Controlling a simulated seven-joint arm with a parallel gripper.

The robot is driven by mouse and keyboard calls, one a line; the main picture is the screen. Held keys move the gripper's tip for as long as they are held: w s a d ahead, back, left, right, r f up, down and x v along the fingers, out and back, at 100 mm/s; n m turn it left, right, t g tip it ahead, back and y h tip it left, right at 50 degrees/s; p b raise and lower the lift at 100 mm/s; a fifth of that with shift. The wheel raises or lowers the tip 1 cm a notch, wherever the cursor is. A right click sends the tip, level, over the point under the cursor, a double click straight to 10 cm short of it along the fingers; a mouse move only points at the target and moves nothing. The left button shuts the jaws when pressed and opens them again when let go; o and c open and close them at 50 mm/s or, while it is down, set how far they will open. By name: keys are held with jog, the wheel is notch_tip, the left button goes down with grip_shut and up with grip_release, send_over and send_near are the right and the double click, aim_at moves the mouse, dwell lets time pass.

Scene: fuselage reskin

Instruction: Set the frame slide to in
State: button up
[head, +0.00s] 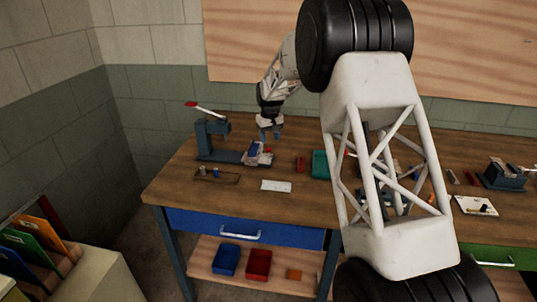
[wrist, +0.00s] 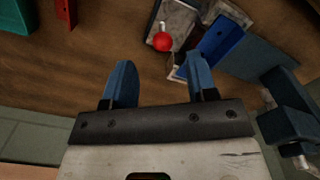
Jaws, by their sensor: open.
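A small metal fixture (head: 259,155) with a blue part on it sits on the workbench beside the blue press. In the wrist view a grey slide-like piece (wrist: 178,20) carries a red ball knob (wrist: 162,42), next to a blue block (wrist: 215,40). I cannot tell which position the slide is in. My gripper (wrist: 160,75) is open and empty, its blue fingers spread apart. The red knob shows just beyond the gap between the fingertips, apart from them. In the head view my gripper (head: 269,131) hangs above the fixture.
The blue press (head: 205,140) with a red-tipped lever stands left of the fixture; it also shows at the right of the wrist view (wrist: 285,105). A red block (head: 301,164), a teal bin (head: 320,164) and a white card (head: 276,186) lie nearby. My arm blocks the bench's middle.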

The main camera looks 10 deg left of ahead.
aim_at(268, 152)
jog(key=shift+w+a+f, duration=0.2)
jog(key=shift+a+f, duration=0.1)
jog(key=shift+f, duration=0.1)
jog(key=shift+f, duration=3.8)
grip_shut()
